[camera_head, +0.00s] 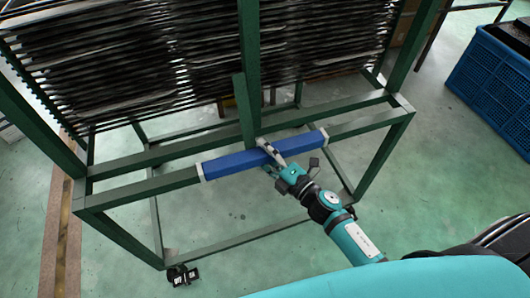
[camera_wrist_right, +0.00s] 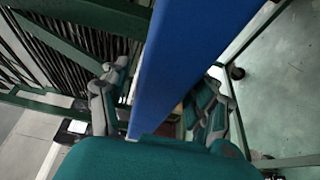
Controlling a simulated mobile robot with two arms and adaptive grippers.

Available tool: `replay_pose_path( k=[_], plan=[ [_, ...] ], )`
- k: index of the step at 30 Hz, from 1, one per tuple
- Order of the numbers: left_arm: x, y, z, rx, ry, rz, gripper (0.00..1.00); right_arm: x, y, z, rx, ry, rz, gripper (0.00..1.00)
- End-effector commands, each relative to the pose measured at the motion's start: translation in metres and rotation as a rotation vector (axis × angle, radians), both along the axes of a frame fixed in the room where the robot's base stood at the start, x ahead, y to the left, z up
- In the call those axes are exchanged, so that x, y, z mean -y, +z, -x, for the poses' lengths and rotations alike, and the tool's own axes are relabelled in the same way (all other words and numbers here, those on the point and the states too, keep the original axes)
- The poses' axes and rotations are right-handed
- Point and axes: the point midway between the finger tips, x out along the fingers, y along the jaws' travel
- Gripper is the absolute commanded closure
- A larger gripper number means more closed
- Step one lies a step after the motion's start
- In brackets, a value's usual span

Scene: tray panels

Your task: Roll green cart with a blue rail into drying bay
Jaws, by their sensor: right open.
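The green cart (camera_head: 140,187) stands in front of me, a metal frame loaded with a stack of dark trays (camera_head: 170,60). A blue rail (camera_head: 232,163) with pale end caps runs along its near side. My right gripper (camera_head: 270,160) is at the middle of the rail, toward its right half. In the right wrist view, the fingers (camera_wrist_right: 168,85) are open on either side of the blue rail (camera_wrist_right: 190,50), with visible room beside it. Whether a finger touches the rail is unclear. My left gripper is out of view. I cannot identify the drying bay.
A blue crate (camera_head: 492,85) stands on the floor at the right. A brown floor strip (camera_head: 58,240) runs along the left. A dark castor (camera_head: 180,275) shows under the cart's near left corner. The green floor between me and the cart is clear.

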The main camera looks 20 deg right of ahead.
Motion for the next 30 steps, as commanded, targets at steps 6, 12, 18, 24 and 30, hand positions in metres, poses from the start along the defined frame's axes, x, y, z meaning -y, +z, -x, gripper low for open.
replay_pose_path(
  k=[6, 12, 18, 24, 30],
  plan=[
    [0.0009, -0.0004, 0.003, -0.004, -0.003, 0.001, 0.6, 0.0001, 0.0, 0.0002, 0.0, 0.0, 0.0, 0.47],
    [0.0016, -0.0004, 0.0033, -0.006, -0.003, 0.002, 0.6, 0.0001, 0.0001, 0.0003, 0.001, 0.0, 0.0, 0.73],
    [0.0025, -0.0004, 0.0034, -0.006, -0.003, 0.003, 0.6, 0.0002, 0.0, 0.0004, 0.0, 0.0, 0.0, 0.99],
    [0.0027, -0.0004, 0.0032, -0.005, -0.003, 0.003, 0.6, 0.0002, -0.0001, 0.0005, 0.0, 0.0, -0.001, 1.0],
    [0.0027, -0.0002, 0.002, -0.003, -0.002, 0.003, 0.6, 0.0003, -0.0007, 0.0003, -0.001, 0.0, 0.0, 1.0]
  ],
)
